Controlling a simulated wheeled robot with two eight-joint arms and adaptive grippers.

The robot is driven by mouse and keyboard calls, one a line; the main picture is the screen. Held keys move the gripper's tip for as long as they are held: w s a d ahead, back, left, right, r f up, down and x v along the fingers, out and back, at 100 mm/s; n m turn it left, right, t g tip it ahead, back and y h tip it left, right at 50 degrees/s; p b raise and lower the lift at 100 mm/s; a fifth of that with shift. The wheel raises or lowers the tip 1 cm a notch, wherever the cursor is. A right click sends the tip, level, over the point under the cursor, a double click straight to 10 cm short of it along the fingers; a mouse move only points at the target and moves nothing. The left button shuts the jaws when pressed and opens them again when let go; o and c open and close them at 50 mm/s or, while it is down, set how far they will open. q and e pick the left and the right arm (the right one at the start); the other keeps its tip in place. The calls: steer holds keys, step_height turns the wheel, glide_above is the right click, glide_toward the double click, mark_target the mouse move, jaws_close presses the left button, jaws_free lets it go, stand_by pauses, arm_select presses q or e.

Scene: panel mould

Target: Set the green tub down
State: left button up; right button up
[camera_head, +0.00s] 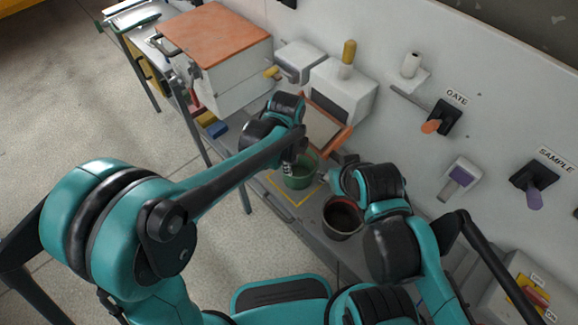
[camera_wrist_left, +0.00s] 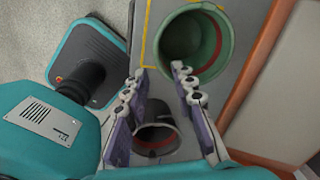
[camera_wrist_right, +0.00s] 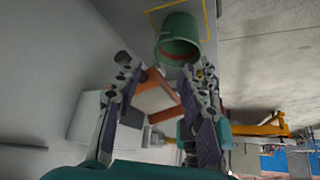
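The green tub (camera_head: 299,174) is over the yellow-outlined area of the grey bench, beside my left gripper (camera_head: 291,163). I cannot tell whether its base touches the bench. In the left wrist view the tub (camera_wrist_left: 206,45) shows its open mouth and a red band inside. The left fingers (camera_wrist_left: 159,70) are apart, and the right-hand one overlaps the tub's rim; contact is unclear. In the right wrist view the tub (camera_wrist_right: 178,40) lies beyond the right gripper's (camera_wrist_right: 157,65) open, empty fingers. The yellow outline (camera_head: 283,203) shows around the tub's near side.
A dark tub (camera_head: 342,218) with a red band stands on the bench to the right. An orange-edged tray (camera_head: 325,125) is close behind the green tub. A white wall panel with labelled handles, GATE (camera_head: 446,118) and SAMPLE (camera_head: 535,180), borders the bench.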

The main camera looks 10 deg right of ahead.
arm_select(q)
steer(key=s+a+r+n+t, duration=0.25)
steer(key=a+r+n, duration=0.55)
steer(key=a+n, duration=0.45)
steer(key=s+a+n+t, duration=0.2)
steer(key=s+a+n, duration=0.2)
steer(key=a+n, duration=0.2)
steer(key=s+a+r+n+t, duration=0.1)
steer(key=s+a+n, duration=0.3)
steer(key=a+n, duration=0.2)
steer(key=shift+a+r+t+y, duration=0.25)
steer(key=shift+a+t+y, duration=0.1)
steer(key=shift+a, duration=0.7)
